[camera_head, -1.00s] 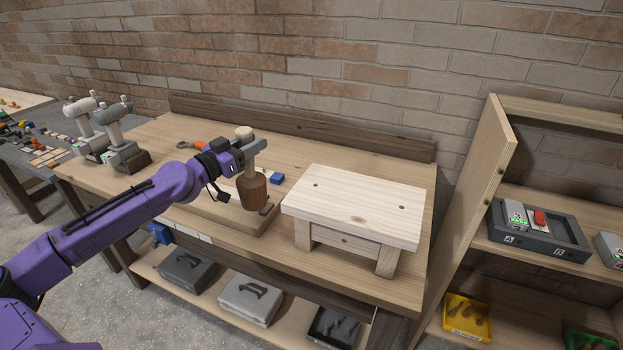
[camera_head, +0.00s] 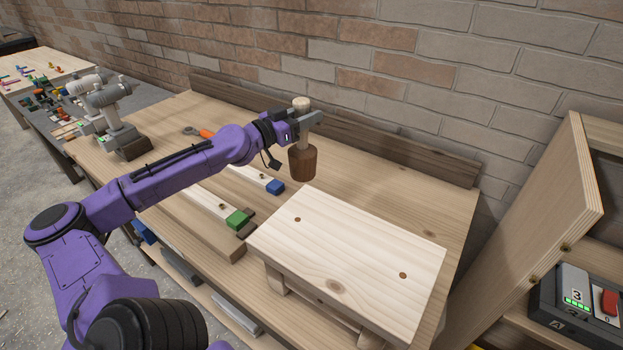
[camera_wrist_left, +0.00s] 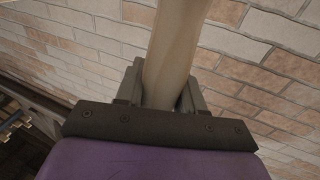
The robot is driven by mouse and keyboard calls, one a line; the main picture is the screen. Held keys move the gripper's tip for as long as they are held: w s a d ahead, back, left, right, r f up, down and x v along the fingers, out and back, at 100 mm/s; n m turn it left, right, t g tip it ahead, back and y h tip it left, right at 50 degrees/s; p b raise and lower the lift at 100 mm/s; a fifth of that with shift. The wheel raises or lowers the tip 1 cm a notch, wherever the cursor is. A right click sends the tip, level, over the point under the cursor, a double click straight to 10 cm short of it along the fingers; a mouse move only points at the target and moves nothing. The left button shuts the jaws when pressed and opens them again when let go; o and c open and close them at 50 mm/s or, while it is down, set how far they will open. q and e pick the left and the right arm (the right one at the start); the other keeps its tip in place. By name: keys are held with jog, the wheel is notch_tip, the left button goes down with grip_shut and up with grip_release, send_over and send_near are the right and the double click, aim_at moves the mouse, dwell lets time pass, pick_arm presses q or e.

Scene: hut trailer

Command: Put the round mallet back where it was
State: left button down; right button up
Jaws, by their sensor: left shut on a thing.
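The round mallet (camera_head: 302,162) has a dark brown cylindrical head at the bottom and a pale wooden handle pointing up. My left gripper (camera_head: 306,124) is shut on its handle and holds it upright. In the head view the mallet head shows behind the small wooden stool, over the workbench (camera_head: 376,184); I cannot tell how far it is above the bench top. In the left wrist view the pale handle (camera_wrist_left: 173,50) stands between the fingers, and the mallet head is out of sight. My right gripper is not in view.
A small wooden stool (camera_head: 348,262) stands at the front right of the bench. A board with green-ended (camera_head: 237,220) and blue-ended (camera_head: 274,187) pieces lies left of it. Two drills (camera_head: 118,115) stand at the far left. An open-doored cabinet (camera_head: 545,225) is at right. The bench's back right is clear.

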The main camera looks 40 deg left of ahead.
aim_at(309, 147)
pick_arm(q)
notch_tip(309, 147, down, 9)
jog(key=b, duration=0.4)
jog(key=shift+s+r, duration=0.1)
jog(key=shift+r, duration=0.1)
jog(key=shift+f, duration=0.3)
jog(key=shift+s, duration=0.1)
jog(key=shift+f+b, duration=0.15)
jog(key=shift+b, duration=0.25)
jog(key=c, duration=0.7)
grip_release()
